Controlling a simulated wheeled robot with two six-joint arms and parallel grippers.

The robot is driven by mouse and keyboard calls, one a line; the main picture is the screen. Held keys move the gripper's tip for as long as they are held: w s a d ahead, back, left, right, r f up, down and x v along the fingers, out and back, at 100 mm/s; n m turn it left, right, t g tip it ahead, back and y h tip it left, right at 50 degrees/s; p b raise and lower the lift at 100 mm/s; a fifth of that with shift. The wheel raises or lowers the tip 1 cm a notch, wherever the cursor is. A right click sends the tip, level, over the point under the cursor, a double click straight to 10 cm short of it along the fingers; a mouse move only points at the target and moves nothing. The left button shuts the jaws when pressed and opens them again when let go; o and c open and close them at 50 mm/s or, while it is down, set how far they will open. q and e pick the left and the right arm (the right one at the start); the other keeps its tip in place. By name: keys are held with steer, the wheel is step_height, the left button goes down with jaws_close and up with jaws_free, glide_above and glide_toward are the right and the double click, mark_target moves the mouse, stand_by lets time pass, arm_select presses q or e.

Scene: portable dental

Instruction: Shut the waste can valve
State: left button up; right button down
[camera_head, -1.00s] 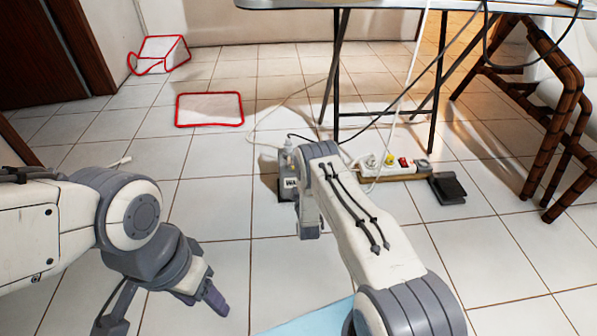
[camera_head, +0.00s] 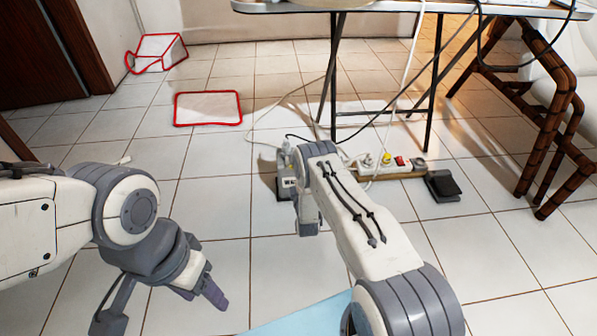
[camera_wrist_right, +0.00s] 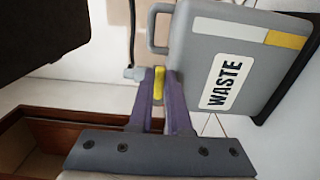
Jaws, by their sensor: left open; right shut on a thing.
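The waste can (camera_head: 286,187) stands on the tiled floor, largely hidden behind my right arm in the head view. In the right wrist view it is a grey box (camera_wrist_right: 205,45) with a white WASTE label and a side handle, and it looks tilted in the picture. A yellow valve lever (camera_wrist_right: 158,84) sits beside the can between the purple fingers of my right gripper (camera_wrist_right: 163,90), which is shut on it. My left gripper (camera_head: 208,290) is open and empty, low over the floor at left, away from the can.
A power strip (camera_head: 390,170) with plugs and a black pedal (camera_head: 442,186) lie right of the can. Cables run around it. Thin table legs (camera_head: 331,75) stand behind, a bamboo-like chair frame (camera_head: 555,120) at right.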

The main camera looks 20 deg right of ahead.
steer(key=c, duration=0.9)
jaws_free()
steer(key=shift+o, duration=0.2)
steer(key=p+v, duration=0.5)
steer(key=v, duration=0.5)
steer(key=shift+s, duration=0.3)
